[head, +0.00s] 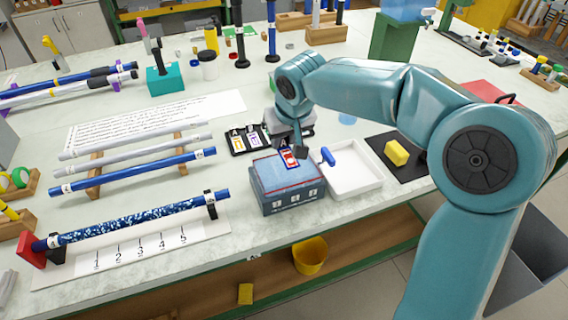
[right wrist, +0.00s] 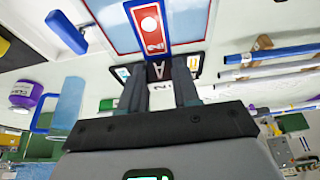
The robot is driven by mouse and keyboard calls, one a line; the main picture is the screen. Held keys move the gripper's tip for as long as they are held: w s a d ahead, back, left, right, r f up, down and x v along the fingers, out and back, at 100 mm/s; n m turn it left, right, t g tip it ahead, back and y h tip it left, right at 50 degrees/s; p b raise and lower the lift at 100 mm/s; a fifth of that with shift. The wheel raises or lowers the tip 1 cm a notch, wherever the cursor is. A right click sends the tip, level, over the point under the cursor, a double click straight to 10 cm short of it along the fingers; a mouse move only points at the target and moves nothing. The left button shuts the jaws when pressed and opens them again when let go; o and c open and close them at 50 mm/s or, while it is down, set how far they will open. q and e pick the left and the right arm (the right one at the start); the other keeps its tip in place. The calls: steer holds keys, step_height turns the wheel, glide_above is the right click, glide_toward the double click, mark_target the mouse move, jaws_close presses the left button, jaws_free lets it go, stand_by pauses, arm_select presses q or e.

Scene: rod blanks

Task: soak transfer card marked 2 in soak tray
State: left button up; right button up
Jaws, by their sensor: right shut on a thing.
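My right gripper (head: 298,148) is shut on the transfer card (head: 289,159), a blue-edged strip with a red panel and a white disc. In the right wrist view the card (right wrist: 150,22) shows a 2 and, at the end between the fingers (right wrist: 159,75), an A. The card lies over the top of a blue-grey box-like tray (head: 292,198) with a light blue top face. I cannot tell whether the card touches that face. My left gripper is not in view.
A yellow sponge (head: 396,153) sits on a black mat. A black holder (head: 238,149) with cards is behind left. Rods on racks (head: 95,188) lie left.

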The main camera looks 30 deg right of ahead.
stand_by(0.5)
step_height(320, 180, up, 4)
steer(key=p, duration=0.3)
steer(key=shift+r, duration=0.1)
